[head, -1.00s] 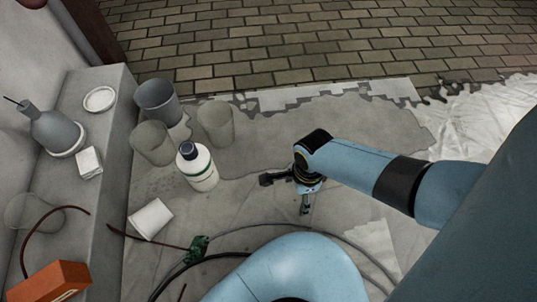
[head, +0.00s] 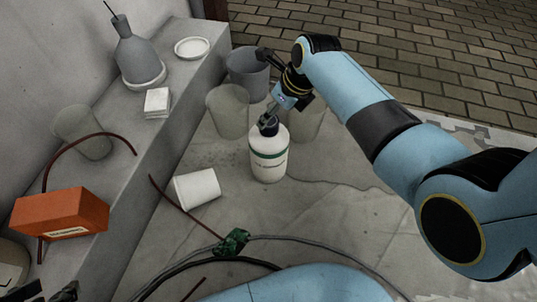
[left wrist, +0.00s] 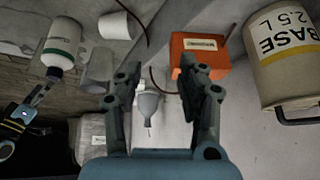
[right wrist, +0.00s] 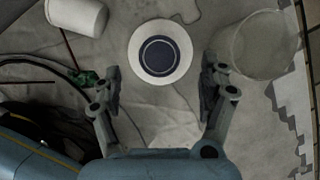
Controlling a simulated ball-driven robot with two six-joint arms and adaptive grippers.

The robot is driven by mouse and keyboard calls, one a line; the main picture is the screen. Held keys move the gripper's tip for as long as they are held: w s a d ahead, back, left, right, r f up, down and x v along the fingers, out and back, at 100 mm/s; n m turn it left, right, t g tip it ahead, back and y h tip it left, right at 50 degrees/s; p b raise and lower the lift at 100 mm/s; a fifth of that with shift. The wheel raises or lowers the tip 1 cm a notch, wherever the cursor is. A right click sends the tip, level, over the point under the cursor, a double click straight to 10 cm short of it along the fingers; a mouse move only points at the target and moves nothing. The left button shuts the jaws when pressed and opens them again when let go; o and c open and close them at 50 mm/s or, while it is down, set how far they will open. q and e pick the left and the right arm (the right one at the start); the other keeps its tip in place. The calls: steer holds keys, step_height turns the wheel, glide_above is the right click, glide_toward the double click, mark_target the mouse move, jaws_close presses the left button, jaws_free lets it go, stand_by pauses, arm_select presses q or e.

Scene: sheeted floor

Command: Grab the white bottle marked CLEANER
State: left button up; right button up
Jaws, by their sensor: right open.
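The white bottle (head: 268,162) with a dark cap and green band stands upright on the sheeted floor in the head view; I cannot read its label. It also shows in the left wrist view (left wrist: 62,42). In the right wrist view I look down on the bottle (right wrist: 183,54), its round dark cap ahead between the fingers. My right gripper (head: 266,88) is open and empty above the bottle, one finger overlapping the cap in the head view. My left gripper (left wrist: 159,72) is open and empty, well away from the bottle.
Translucent cups (head: 227,112) and a grey cup (head: 247,72) stand close behind the bottle. A white cup (head: 197,187) lies on its side at left. A ledge holds an orange box (head: 60,213) and a grey sprayer (head: 137,52). Cables cross the floor in front.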

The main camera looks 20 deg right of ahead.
mark_target(271, 121)
steer(key=shift+w+f, duration=0.1)
steer(key=shift+f, duration=0.3)
steer(key=shift+b+x, duration=0.9)
steer(key=shift+b, duration=0.05)
steer(key=shift+a+f+b, duration=0.15)
steer(key=shift+f+b, duration=0.65)
steer(key=shift+b, duration=0.05)
steer(key=shift+w+a+f+b, duration=0.1)
steer(key=shift+w+f+b, duration=0.15)
steer(key=shift+f+b, duration=0.3)
steer(key=shift+w+a+f, duration=0.1)
steer(key=shift+w+f, duration=0.1)
jaws_close()
arm_select(q)
steer(key=t, duration=0.2)
steer(key=w+f+t, duration=0.1)
steer(key=t, duration=0.2)
steer(key=d+f+t, duration=0.1)
steer(key=t, duration=0.1)
steer(key=shift+w+m+h, duration=0.2)
steer(key=shift+m+h, duration=0.1)
arm_select(e)
steer(key=shift+w, duration=0.1)
